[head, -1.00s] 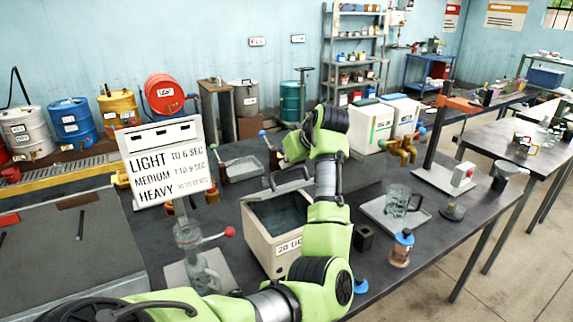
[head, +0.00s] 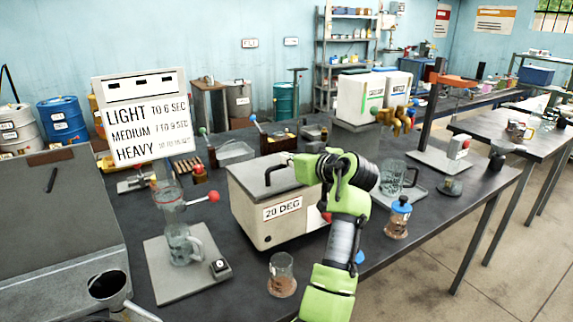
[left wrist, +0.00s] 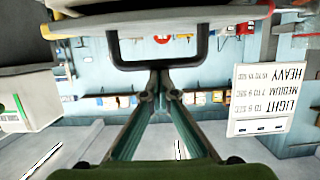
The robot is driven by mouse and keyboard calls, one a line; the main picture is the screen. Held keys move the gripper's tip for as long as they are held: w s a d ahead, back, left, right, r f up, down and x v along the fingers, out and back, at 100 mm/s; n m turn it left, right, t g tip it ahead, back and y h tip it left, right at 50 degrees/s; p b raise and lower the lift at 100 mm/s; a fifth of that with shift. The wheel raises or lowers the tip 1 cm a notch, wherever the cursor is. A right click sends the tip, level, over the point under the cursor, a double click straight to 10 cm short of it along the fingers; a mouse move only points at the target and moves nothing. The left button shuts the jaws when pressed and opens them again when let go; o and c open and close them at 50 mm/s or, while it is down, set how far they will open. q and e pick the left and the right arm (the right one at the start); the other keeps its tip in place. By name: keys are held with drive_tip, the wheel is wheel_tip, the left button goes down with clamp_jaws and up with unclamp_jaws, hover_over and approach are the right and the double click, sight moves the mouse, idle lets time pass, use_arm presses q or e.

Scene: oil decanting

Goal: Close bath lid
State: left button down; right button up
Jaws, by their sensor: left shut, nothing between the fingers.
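The bath (head: 268,215) is a cream box marked 20 DEG in the middle of the bench. Its grey lid (head: 258,172) lies over the top and looks closed, with a black handle (head: 286,168) on it. My left gripper (head: 328,168) is by the lid's right side, partly hidden by my green arm. In the left wrist view its two fingers (left wrist: 160,90) meet at the tips, shut and empty. That view is upside down and shows the black handle (left wrist: 155,66) near the fingertips; I cannot tell if they touch. My right gripper is not in view.
A glass mug (head: 183,243) stands on a plate left of the bath, under a red-knobbed tap. A small beaker (head: 282,275) stands in front of the bath. A blue-topped bottle (head: 398,218) and a mug on a tray (head: 418,190) are to the right.

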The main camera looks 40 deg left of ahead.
use_arm(q)
drive_tip(key=shift+d+f+y+b, duration=0.15)
drive_tip(key=shift+f+y+b, duration=0.15)
drive_tip(key=shift+f+b, duration=0.4)
drive_tip(key=shift+f, duration=0.15)
drive_tip(key=shift+s+b, duration=0.1)
drive_tip(key=shift+b, duration=0.2)
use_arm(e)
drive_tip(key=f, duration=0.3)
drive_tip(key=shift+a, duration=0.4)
use_arm(q)
drive_tip(key=shift+d+f, duration=0.1)
drive_tip(key=shift+f, duration=0.05)
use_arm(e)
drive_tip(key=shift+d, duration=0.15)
